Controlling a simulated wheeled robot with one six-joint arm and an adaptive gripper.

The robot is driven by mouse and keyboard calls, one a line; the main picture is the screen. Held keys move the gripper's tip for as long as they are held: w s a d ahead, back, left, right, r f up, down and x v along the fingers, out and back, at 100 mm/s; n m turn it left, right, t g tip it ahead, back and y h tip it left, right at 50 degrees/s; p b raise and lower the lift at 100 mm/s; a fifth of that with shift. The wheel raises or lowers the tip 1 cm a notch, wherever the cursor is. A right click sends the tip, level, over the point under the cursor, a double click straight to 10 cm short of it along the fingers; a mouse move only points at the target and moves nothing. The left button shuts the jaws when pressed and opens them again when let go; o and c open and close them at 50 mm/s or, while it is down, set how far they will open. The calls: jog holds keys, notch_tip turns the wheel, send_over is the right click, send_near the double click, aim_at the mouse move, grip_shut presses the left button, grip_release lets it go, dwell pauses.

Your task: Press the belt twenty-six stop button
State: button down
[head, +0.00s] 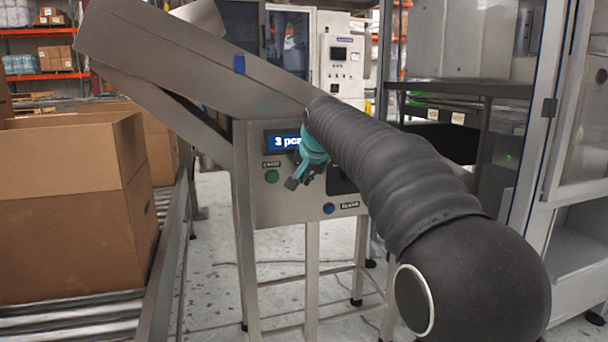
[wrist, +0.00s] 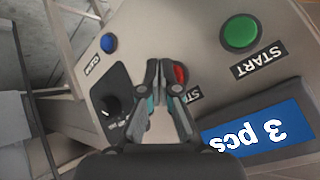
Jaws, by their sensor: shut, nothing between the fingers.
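A red button (wrist: 180,74) on the grey control panel (wrist: 190,28) shows in the wrist view, partly covered by a finger of my gripper (wrist: 160,64). The label (wrist: 192,95) beside it is mostly hidden, and I read no belt number. My gripper is shut and empty, its fingertips beside the red button. I cannot tell if they touch the panel. In the head view my gripper (head: 292,184) is in front of the panel (head: 285,211), and I cannot make out the red button there.
The panel also has a green START button (wrist: 239,32), a blue CLEAR button (wrist: 109,43), a black knob (wrist: 112,106) and a display (wrist: 262,127) reading "3 pcs". A cardboard box (head: 65,215) on a roller conveyor (head: 70,327) stands left. A framed cabinet (head: 545,150) stands right.

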jog(key=shift+w+a+p, duration=0.15)
jog(key=shift+w+p, duration=0.25)
dwell(0.7)
dwell(0.3)
jog(key=shift+s+d+b, duration=0.3)
jog(key=shift+s+b, duration=0.15)
jog(key=shift+s, duration=0.35)
jog(key=shift+s+d+b, duration=0.2)
jog(key=shift+s+b, duration=0.25)
jog(key=shift+s, duration=0.35)
jog(key=shift+s+d+b, duration=0.25)
jog(key=shift+s+b, duration=0.2)
jog(key=shift+s, duration=0.4)
jog(key=shift+s+d+b, duration=0.2)
jog(key=shift+s+b, duration=0.25)
jog(key=shift+s, duration=0.35)
